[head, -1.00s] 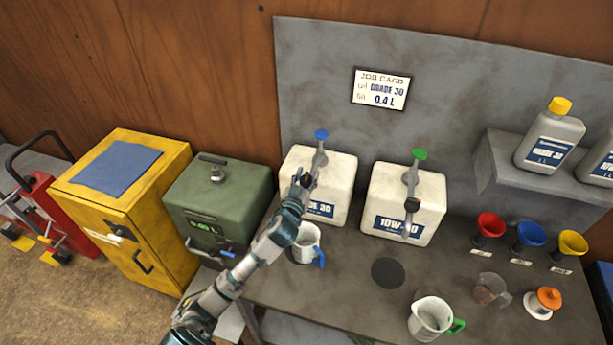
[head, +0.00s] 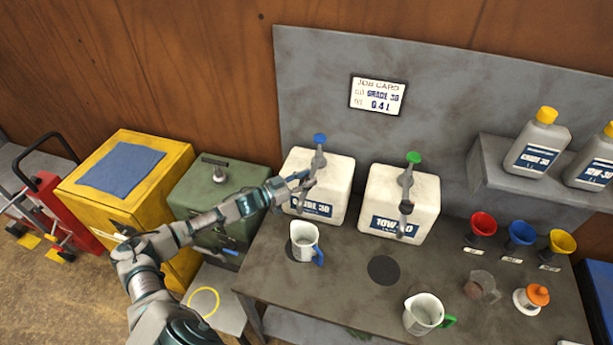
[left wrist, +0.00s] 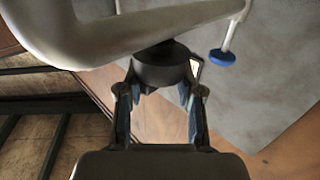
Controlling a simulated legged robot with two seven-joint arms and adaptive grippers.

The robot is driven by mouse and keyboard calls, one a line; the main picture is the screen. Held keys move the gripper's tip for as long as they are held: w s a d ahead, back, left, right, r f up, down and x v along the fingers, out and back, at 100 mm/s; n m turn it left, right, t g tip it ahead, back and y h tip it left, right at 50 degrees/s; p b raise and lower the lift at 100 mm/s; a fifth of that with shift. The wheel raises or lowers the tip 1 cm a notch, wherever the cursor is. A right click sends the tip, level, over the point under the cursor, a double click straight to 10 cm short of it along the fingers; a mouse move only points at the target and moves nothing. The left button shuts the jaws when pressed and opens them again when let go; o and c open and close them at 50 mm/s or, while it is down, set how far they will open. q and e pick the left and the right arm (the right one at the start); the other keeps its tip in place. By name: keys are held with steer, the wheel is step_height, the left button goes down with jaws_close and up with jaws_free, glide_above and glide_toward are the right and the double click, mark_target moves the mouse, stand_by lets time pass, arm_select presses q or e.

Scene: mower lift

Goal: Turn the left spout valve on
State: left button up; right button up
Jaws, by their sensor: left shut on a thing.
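The left spout (head: 316,161) is a grey pipe with a blue top on the white GRADE 30 container (head: 337,178). My left gripper (head: 303,181) is at this spout, reaching in from the left. In the left wrist view its fingers (left wrist: 161,100) are shut on the dark round valve knob (left wrist: 161,66), which sits beside the pale spout pipe (left wrist: 150,32). The spout's blue top also shows there (left wrist: 222,57). The valve knob is mostly hidden by the gripper in the head view. My right gripper is not in view.
A white jug with a blue handle (head: 304,241) stands below the left spout. The 10W-30 container (head: 410,190) with a green-topped spout is to the right. A green-handled jug (head: 422,314) and coloured funnels (head: 521,233) stand further right. A green box (head: 221,190) is left.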

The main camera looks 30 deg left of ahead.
arm_select(q)
steer(key=shift+o, duration=0.5)
steer(key=m+g+h, duration=0.2)
steer(key=h, duration=0.1)
steer(key=shift+w+a+m+g+h, duration=0.1)
steer(key=shift+a+m+g+h, duration=0.05)
steer(key=shift+m+g+h, duration=0.2)
steer(key=shift+o, duration=0.2)
steer(key=shift+f+m+g+h+b, duration=0.2)
steer(key=shift+m+g+h+b, duration=0.35)
steer(key=shift+m+g+h, duration=0.3)
steer(key=m+g+h+b, duration=0.1)
steer(key=g+b, duration=0.1)
steer(key=m+g+h+b, duration=0.1)
steer(key=m+g+b, duration=0.1)
steer(key=g, duration=0.1)
steer(key=shift+f+m+h+b, duration=0.2)
steer(key=shift+m+h+b, duration=0.1)
steer(key=shift+r+m+g+b, duration=0.1)
steer(key=shift+m+g+b, duration=0.4)
steer(key=shift+g+b, duration=0.3)
steer(key=shift+g+h, duration=0.3)
steer(key=shift+r, duration=0.1)
steer(key=o, duration=1.2)
steer(key=shift+c, duration=0.2)
